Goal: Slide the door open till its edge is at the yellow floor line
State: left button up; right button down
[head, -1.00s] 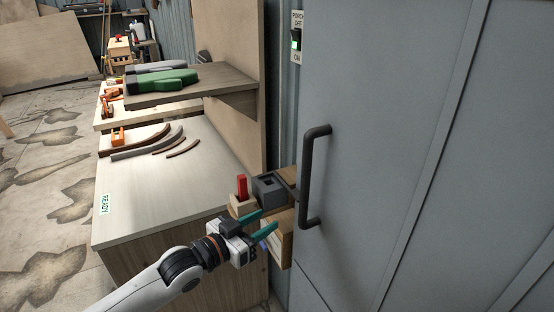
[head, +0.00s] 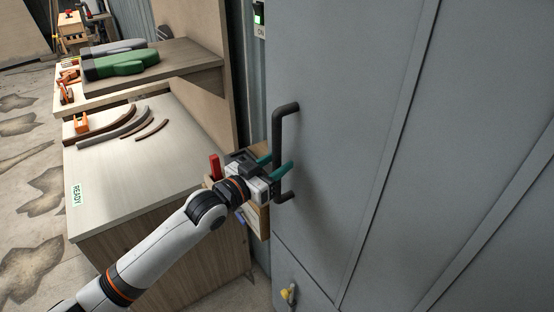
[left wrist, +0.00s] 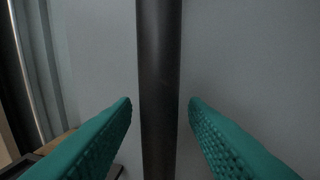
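The grey sliding door (head: 360,130) fills the right half of the head view. Its dark vertical bar handle (head: 278,130) is near the door's left edge; the handle also stands upright in the middle of the left wrist view (left wrist: 158,80). My left gripper (head: 280,166) is at the lower part of the handle. In the left wrist view its two green fingers (left wrist: 160,115) are open, one on each side of the bar, with a gap on both sides. The yellow floor line is not in view. My right gripper is not in view.
A workbench (head: 110,190) with curved strips (head: 125,122) and a READY label stands left of the door. A red-handled item (head: 214,166) is close beside my left gripper. Patchy floor lies at far left.

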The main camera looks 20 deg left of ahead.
pick_arm(q)
jog(key=shift+w+d, duration=0.1)
jog(key=shift+w, duration=0.15)
grip_shut()
